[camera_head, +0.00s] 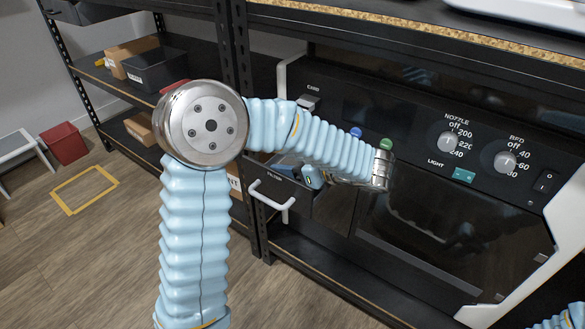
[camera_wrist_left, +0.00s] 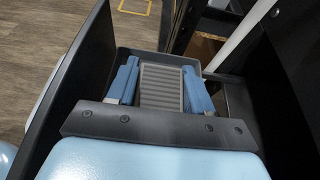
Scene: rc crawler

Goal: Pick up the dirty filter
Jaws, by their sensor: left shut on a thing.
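The dirty filter (camera_wrist_left: 162,86) is a grey, ribbed rectangular block in the left wrist view. It sits between the two blue fingers of my left gripper (camera_wrist_left: 160,92), which are shut on its sides. In the head view my left gripper (camera_head: 311,177) reaches into the open filter drawer (camera_head: 287,182) on the machine's left side. The arm and the fingers hide the filter there. The drawer's dark wall also shows in the left wrist view (camera_wrist_left: 66,85), around the gripper. Whether the filter still touches the drawer floor cannot be told. My right gripper is out of view.
The machine (camera_head: 440,185) has knobs, buttons and a dark front window, and stands on a black shelf rack. The drawer's white handle (camera_head: 272,196) sticks out in front. Cardboard boxes (camera_head: 132,55) and a black bin (camera_head: 153,69) stand on shelves at left. A red bin (camera_head: 64,144) is on the floor.

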